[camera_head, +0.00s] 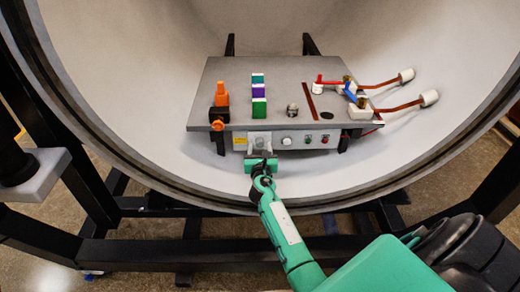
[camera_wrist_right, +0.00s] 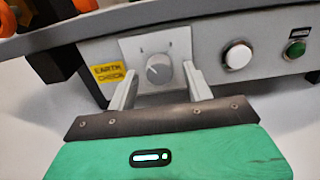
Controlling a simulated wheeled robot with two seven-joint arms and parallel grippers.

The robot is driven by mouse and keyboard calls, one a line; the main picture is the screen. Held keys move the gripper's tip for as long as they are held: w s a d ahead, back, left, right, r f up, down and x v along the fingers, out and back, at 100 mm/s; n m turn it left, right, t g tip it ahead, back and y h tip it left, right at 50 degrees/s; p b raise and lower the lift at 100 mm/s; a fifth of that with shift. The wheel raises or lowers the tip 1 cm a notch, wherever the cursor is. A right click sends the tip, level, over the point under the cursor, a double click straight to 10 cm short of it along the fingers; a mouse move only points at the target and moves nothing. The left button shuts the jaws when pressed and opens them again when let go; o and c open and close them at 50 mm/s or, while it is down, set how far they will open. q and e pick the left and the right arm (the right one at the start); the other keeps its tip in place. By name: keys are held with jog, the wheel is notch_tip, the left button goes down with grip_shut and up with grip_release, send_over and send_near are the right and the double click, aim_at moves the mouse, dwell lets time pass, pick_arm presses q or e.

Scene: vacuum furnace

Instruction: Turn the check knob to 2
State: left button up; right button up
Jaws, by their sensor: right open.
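The check knob (camera_wrist_right: 158,69) is a round grey dial on a pale square plate, beside a yellow "EARTH CHECK" label (camera_wrist_right: 108,74), in the right wrist view. Small marks stand above the dial, too small to read surely. The direction of its pointer is hard to tell. My right gripper (camera_wrist_right: 158,82) is open, with one finger low on each side of the knob; whether either finger touches it I cannot tell. In the head view my right gripper (camera_head: 260,153) is at the box's front panel and partly hides the knob. My left gripper is not in view.
A white button (camera_wrist_right: 237,55) and a green button (camera_wrist_right: 294,49) sit right of the knob. The grey box (camera_head: 214,85) stands inside the round chamber (camera_head: 150,60). On top are an orange part (camera_head: 221,94), coloured blocks (camera_head: 258,89) and red cables (camera_head: 385,83).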

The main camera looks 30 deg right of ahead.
jog(key=shift+c, duration=0.2)
jog(key=c, duration=0.9)
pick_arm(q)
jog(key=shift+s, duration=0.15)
pick_arm(e)
jog(key=shift+m, duration=0.5)
jog(key=m+b, duration=0.4)
jog(key=m, duration=0.4)
jog(key=shift+f+m, duration=0.15)
jog(key=shift+m, duration=0.15)
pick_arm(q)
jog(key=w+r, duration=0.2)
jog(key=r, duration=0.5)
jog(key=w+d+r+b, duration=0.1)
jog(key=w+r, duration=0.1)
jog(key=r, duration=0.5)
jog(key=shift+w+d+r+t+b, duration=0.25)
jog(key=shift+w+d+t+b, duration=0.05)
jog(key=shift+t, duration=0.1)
pick_arm(e)
jog(key=shift+m, duration=2.2)
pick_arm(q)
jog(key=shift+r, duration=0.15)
